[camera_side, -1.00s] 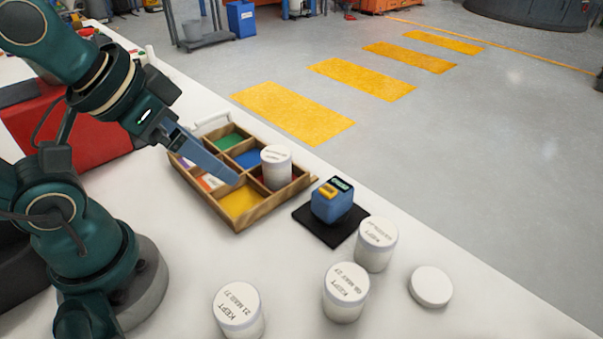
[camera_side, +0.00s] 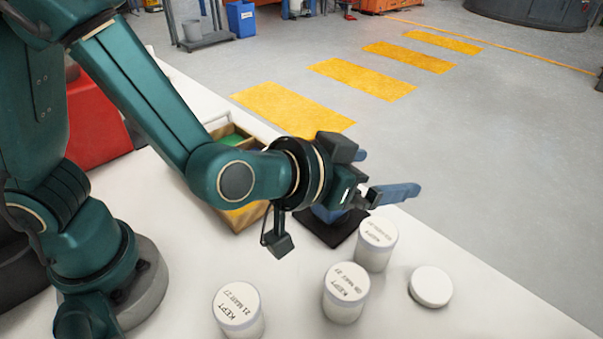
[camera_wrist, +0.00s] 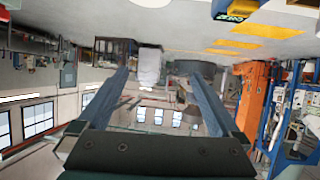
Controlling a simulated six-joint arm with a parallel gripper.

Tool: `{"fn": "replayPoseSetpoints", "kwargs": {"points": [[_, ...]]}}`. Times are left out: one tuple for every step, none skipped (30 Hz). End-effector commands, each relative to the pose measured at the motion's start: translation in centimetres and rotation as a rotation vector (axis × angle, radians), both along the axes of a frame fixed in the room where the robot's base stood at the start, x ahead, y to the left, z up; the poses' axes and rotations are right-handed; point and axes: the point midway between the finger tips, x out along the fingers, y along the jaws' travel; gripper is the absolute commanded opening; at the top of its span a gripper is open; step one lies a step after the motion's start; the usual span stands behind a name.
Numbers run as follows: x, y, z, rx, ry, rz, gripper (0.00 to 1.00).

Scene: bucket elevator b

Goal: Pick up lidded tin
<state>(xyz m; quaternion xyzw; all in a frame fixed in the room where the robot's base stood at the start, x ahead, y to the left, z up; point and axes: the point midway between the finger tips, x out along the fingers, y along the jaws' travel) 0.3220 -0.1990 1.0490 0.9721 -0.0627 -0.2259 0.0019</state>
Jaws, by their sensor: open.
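White lidded tins with "KEPT" printed on their lids stand upright on the white table: one at the front left (camera_side: 239,314), one in the middle (camera_side: 345,295), one farther back (camera_side: 376,246). My gripper (camera_side: 415,190) is raised, with its blue fingers pointing right, above and behind the back tin and touching nothing. In the wrist view its two fingers (camera_wrist: 160,85) are spread apart with nothing between them. The tin seen earlier in the wooden tray (camera_side: 238,222) is hidden behind my arm.
A flat white disc (camera_side: 430,287) lies right of the tins. A dark mat (camera_side: 345,236) and a blue device on it are partly covered by my gripper; the device shows at the top of the wrist view (camera_wrist: 235,8). The table's front right is clear.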

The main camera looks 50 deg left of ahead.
Motion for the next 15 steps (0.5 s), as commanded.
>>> {"fn": "replayPoseSetpoints", "kwargs": {"points": [[-0.8,-1.0,-1.2,0.023,0.023,-0.034,1.00],[-1.1,-1.4,-1.7,0.032,0.032,-0.048,1.00],[-1.5,-1.8,-2.0,0.039,0.039,-0.063,1.00],[-1.6,-2.0,-2.2,0.043,0.041,-0.069,1.00],[-1.7,-2.1,-2.4,0.045,0.042,-0.073,1.00],[-1.8,-2.2,-2.6,0.044,0.042,-0.076,1.00],[-1.8,-2.2,-2.8,0.044,0.042,-0.075,1.00],[-1.8,-2.1,-3.1,0.046,0.041,-0.075,1.00],[-1.8,-2.1,-3.6,0.046,0.043,-0.075,1.00],[-1.8,-2.1,-4.1,0.048,0.043,-0.075,1.00],[-1.8,-2.1,-4.5,0.047,0.044,-0.076,1.00],[-1.8,-2.1,-5.1,0.046,0.045,-0.076,1.00],[-1.8,-2.1,-5.5,0.047,0.044,-0.076,1.00],[-1.8,-2.1,-5.9,0.047,0.044,-0.075,1.00],[-1.8,-2.1,-6.4,0.046,0.043,-0.076,1.00]]}}
